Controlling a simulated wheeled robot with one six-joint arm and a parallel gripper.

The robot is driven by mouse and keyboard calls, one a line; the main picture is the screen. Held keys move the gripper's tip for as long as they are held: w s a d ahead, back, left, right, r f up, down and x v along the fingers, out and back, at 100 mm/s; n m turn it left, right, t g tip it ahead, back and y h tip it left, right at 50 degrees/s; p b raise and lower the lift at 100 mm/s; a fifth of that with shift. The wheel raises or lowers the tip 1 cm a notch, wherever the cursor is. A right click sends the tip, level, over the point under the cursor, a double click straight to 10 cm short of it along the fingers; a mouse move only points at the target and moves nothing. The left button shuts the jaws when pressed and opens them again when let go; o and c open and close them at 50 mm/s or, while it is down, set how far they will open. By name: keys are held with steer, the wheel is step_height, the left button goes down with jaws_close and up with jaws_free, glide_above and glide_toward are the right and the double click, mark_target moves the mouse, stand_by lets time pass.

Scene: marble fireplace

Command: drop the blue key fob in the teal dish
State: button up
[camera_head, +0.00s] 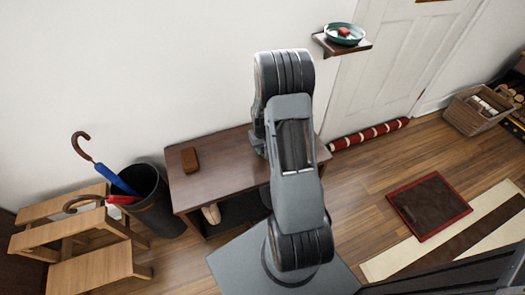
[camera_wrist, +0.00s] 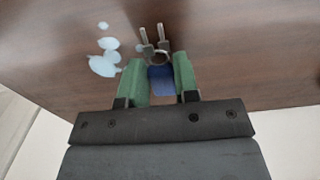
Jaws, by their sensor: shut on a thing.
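The blue key fob (camera_wrist: 161,79) sits between the green fingers of my gripper (camera_wrist: 159,80) in the wrist view, and the gripper is shut on it. Its metal ring and keys (camera_wrist: 151,42) stick out beyond the fingertips, over the brown wood of the bench (camera_wrist: 230,50). I cannot tell whether the fob touches the wood. The teal dish (camera_head: 330,37) is in the head view at the upper right, on a small wall shelf (camera_head: 358,46), with a red and whitish thing (camera_head: 344,32) in it. In the head view my arm hides the fob.
Pale blue blobs (camera_wrist: 103,65) lie left of the keys. A brown block (camera_head: 190,160) lies on the bench's left part. A dark bin (camera_head: 160,205) with umbrellas and a wooden step stool (camera_head: 95,268) stand left. A white door (camera_head: 395,70) is beside the shelf.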

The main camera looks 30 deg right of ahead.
steer(key=shift+f, duration=0.65)
steer(key=shift+f, duration=0.1)
steer(key=shift+f, duration=0.15)
steer(key=o, duration=1)
